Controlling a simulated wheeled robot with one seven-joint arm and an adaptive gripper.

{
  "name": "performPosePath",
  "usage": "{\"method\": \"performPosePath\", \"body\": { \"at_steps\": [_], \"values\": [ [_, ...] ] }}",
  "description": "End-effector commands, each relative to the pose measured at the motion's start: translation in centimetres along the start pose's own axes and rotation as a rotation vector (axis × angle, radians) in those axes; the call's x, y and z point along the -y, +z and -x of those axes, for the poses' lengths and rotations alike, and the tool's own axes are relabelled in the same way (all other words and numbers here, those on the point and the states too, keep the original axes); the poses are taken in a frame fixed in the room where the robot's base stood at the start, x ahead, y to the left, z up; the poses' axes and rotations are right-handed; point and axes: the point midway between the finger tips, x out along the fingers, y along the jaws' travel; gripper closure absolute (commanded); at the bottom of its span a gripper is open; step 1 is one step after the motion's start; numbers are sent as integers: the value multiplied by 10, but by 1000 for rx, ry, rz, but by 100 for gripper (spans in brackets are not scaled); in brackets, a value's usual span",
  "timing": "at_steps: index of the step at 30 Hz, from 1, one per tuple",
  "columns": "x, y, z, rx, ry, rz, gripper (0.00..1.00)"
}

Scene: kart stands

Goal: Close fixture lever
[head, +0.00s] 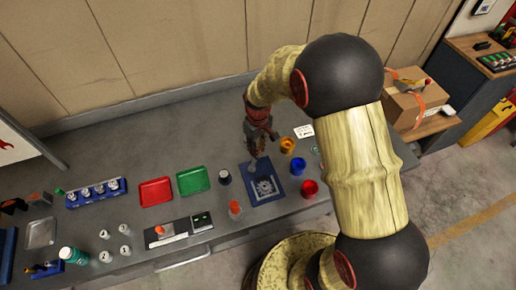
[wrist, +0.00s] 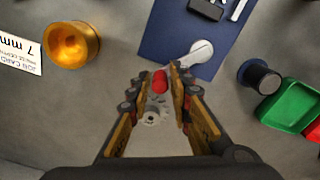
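The fixture is a blue plate (head: 258,197) with a grey metal part (head: 264,186) on it, at the front of the bench. In the wrist view the blue plate (wrist: 165,40) lies beyond my fingertips, with a pale rounded metal piece (wrist: 201,50) near its edge. My gripper (head: 258,150) points down over the plate's far edge. In the wrist view my gripper (wrist: 161,70) looks open. A red-tipped piece (wrist: 160,82), apparently the lever's knob, lies between its fingers with slight gaps at both sides. A small metal piece (wrist: 152,117) shows below it. Contact is unclear.
A card (head: 303,131) lies behind the cups. The back of the bench is mostly clear.

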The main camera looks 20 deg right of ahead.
Motion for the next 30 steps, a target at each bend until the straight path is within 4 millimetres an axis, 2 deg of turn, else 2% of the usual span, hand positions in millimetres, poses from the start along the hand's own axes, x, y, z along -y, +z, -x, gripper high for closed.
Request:
{"method": "performPosePath", "body": {
  "at_steps": [10, 30],
  "values": [
    [0, 0, 0, 0, 0, 0, 100],
    [2, -2, 1, 1, -1, 32, 100]
  ]
}}
